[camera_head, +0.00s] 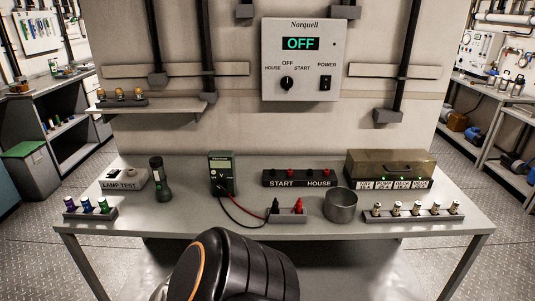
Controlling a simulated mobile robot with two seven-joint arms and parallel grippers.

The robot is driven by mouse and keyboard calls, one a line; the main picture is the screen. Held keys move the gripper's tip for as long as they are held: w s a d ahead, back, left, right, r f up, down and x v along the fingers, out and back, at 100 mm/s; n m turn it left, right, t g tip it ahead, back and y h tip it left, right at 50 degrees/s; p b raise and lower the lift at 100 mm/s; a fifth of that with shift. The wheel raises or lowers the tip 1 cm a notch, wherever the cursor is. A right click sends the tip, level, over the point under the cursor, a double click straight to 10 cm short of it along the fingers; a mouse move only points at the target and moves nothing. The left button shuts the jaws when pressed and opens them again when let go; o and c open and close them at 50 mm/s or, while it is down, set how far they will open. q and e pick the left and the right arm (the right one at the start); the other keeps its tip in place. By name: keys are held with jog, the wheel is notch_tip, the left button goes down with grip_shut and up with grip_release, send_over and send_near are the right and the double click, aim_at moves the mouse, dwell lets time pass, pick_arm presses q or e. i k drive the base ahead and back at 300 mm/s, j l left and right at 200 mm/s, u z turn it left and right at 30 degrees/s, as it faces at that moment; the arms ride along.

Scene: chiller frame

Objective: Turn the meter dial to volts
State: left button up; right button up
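The meter (221,176) is a dark green handheld unit standing upright on the table, left of the middle. It has a small pale display at its top. A black rounded link of my arm with an orange ring fills the bottom middle, in front of the table. Neither of my grippers shows.
A flashlight (159,180) and a lamp test box (126,179) stand left of the meter. A START/HOUSE strip (299,178), a metal cup (340,205) and a lidded box (390,170) stand to its right. The wall panel (303,59) reads OFF.

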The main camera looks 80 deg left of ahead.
aim_at(222, 185)
jog(key=u, duration=2.9)
